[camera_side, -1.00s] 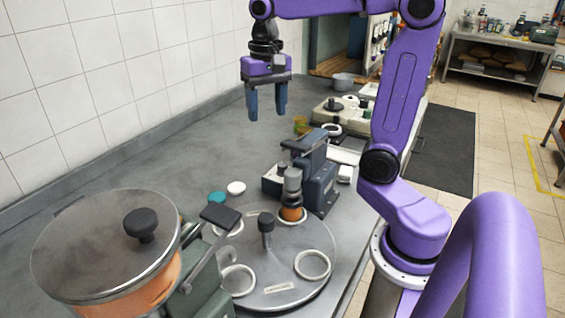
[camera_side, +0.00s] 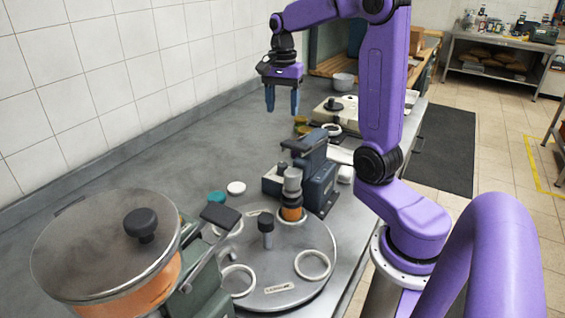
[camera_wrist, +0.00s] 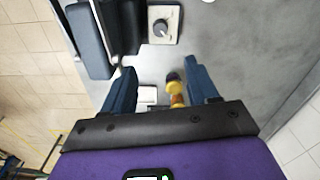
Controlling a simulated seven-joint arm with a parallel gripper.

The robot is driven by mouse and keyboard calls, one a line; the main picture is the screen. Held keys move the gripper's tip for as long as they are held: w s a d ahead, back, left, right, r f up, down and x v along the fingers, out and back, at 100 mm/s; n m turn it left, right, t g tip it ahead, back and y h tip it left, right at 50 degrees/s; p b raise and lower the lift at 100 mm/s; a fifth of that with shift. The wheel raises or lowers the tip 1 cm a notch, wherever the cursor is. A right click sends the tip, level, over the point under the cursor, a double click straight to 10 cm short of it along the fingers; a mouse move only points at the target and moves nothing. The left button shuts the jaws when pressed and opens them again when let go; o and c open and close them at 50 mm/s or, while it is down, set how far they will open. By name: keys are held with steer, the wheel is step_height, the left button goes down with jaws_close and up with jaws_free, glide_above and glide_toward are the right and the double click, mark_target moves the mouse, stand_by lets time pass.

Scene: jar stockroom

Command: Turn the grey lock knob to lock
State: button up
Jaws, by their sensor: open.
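The grey lock knob (camera_wrist: 160,27) shows at the top of the wrist view as a round dark-grey knob on a pale square plate. In the side view it appears to be on the small box (camera_side: 271,183) at the left of the dark blue press, but is too small there to read its angle. My gripper (camera_side: 282,110) points down with its two blue fingers apart and empty. It hangs well above the bench, beyond the press, and touches nothing. The fingers also show in the wrist view (camera_wrist: 160,87), with the knob beyond their tips.
Small jars (camera_wrist: 174,86) stand below my gripper. A large lidded pot (camera_side: 100,245) is at the near left. The bench beside the wall is clear.

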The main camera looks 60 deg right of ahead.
mark_target(282, 164)
step_height(282, 164, down, 18)
steer(key=shift+f, duration=0.15)
stand_by(0.6)
steer(key=c, duration=1)
